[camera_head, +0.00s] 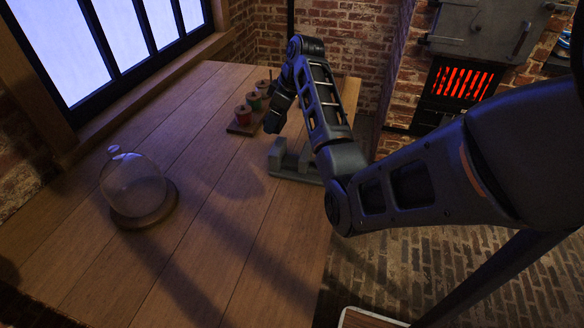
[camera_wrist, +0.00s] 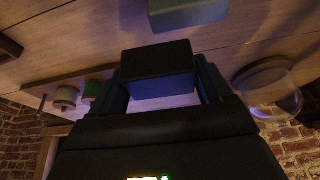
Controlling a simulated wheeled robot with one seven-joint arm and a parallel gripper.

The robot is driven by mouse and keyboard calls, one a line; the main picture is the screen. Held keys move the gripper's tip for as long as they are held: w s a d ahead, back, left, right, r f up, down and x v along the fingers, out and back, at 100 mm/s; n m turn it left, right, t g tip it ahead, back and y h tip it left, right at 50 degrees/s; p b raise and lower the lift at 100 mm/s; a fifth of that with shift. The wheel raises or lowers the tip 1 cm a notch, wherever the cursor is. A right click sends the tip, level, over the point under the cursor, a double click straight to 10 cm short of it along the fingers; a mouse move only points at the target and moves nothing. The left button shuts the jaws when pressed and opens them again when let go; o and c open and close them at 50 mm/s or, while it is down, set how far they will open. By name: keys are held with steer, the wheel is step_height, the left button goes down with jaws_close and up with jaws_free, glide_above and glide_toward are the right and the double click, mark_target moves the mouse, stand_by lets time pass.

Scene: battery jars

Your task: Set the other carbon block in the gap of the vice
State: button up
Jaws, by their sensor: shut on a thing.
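My gripper (camera_wrist: 160,88) is shut on a dark, rectangular carbon block (camera_wrist: 158,62), which sits between the two fingers in the wrist view. A grey part of the vice (camera_wrist: 186,14) also shows at the top of the wrist view, apart from the block. I cannot make out the gap or the block clearly in the head view.
Several small jars (camera_head: 243,115) with rods stand on a wooden board (camera_head: 240,130) beyond my gripper. A glass bell jar (camera_head: 134,188) on a round base stands at the left. The table (camera_head: 215,215) between is bare. A glowing furnace (camera_head: 460,83) is at the right.

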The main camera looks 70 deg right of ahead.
steer(key=s+d+r+b, duration=0.1)
steer(key=s+d+r, duration=0.2)
steer(key=s+d, duration=0.4)
steer(key=p, duration=0.2)
glide_above(287, 160)
steer(key=s, duration=0.2)
step_height(287, 160, down, 7)
steer(key=shift+w+d+r, duration=0.1)
steer(key=shift+w+d, duration=0.05)
steer(key=shift+f, duration=2.05)
steer(key=shift+f, duration=0.15)
steer(key=o, duration=1.2)
steer(key=v, duration=1.2)
steer(key=shift+w, duration=0.1)
